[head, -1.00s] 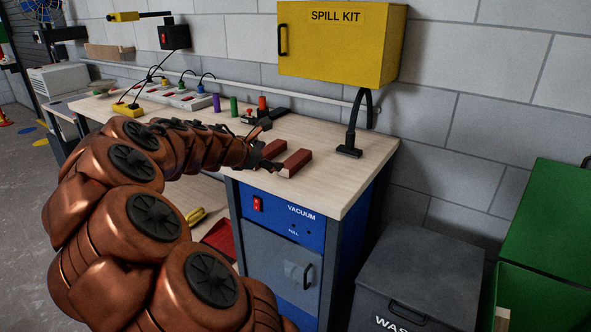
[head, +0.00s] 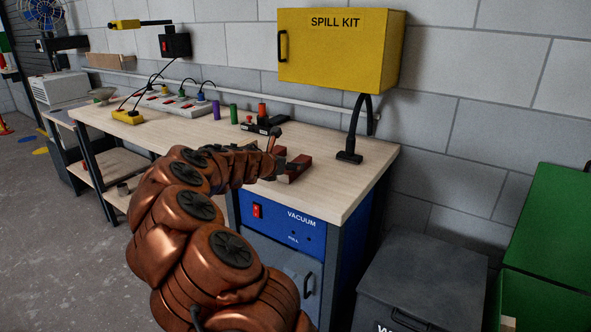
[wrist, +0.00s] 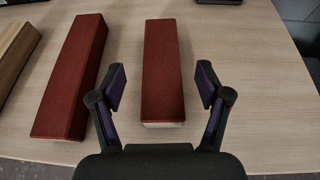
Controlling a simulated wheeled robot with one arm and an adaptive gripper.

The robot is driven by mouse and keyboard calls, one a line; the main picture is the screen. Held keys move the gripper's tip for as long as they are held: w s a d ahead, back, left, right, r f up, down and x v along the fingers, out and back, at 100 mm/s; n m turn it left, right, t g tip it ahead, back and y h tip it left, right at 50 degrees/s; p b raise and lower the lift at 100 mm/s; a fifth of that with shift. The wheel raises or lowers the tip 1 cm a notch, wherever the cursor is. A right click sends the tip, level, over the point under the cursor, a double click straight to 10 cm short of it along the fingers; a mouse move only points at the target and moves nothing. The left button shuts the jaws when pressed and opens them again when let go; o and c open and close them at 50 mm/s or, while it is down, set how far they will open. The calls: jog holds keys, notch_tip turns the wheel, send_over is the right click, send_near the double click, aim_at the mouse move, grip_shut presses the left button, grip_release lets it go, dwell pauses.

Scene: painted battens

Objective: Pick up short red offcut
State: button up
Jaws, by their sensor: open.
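The short red offcut (wrist: 163,60) lies on the light wooden bench top, in the middle of the wrist view. Its pale cut end faces my gripper. A longer red batten (wrist: 74,80) lies to its left, slightly slanted. My gripper (wrist: 162,82) is open, with one finger on each side of the offcut's near part and a visible gap at both sides. I cannot tell how high the fingertips are above the bench. In the head view, red wood shows by my gripper (head: 283,165), partly hidden by it.
A bare wood piece (wrist: 14,55) lies left of the longer batten. A black flexible stand (head: 350,156) stands at the bench's back right, below the yellow spill kit cabinet (head: 340,50). Bench top right of the offcut (wrist: 255,90) is clear.

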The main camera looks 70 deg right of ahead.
jog(key=x, duration=0.2)
jog(key=shift+s+d+f, duration=0.25)
jog(key=shift+x, duration=1.05)
jog(key=shift+w+f, duration=0.1)
jog(key=shift+w, duration=0.05)
jog(key=c, duration=1.3)
